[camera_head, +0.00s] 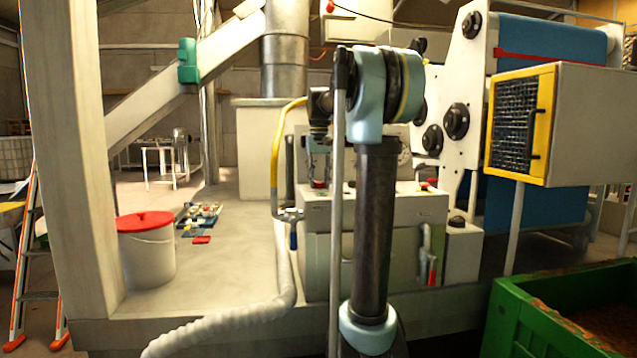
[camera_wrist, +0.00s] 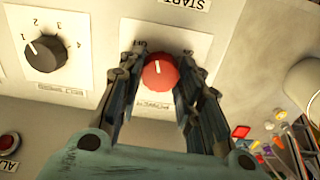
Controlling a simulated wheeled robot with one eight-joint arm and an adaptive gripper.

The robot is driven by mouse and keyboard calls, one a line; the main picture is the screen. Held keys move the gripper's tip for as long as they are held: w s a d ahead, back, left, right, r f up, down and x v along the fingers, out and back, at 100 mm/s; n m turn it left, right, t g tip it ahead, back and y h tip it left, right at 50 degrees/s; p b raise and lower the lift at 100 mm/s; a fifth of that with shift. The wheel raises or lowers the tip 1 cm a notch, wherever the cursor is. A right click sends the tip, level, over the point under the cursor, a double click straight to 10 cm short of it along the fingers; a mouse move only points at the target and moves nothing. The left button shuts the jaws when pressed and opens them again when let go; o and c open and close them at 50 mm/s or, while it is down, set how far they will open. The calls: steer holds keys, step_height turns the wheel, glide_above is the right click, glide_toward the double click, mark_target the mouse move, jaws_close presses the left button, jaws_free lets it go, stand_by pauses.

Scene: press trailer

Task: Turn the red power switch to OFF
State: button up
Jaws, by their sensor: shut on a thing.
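The red power switch (camera_wrist: 160,74) is a round knob with a short white mark on a white label plate (camera_wrist: 122,66), in the upper middle of the wrist view. Small lettering stands on both sides of it, upside down and hard to read. My gripper (camera_wrist: 158,80) is shut on the knob, one finger on its left side and one on its right. The fingers hide parts of the plate. In the head view my arm stands in front of the grey control cabinet (camera_head: 318,240) and hides part of its panel.
A black dial (camera_wrist: 45,54) with numbers sits left of the switch, and a red button (camera_wrist: 9,138) below that. A green bin (camera_head: 500,318) stands at the lower right of the head view. A white bucket with a red lid (camera_head: 146,222) stands left, near a beam.

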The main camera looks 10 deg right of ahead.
steer(key=n, duration=0.4)
steer(key=shift+w+n, duration=0.1)
steer(key=shift+n, duration=0.3)
stand_by(0.4)
steer(key=o, duration=1.1)
steer(key=shift+r, duration=0.1)
step_height(320, 180, up, 12)
steer(key=shift+f, duration=0.2)
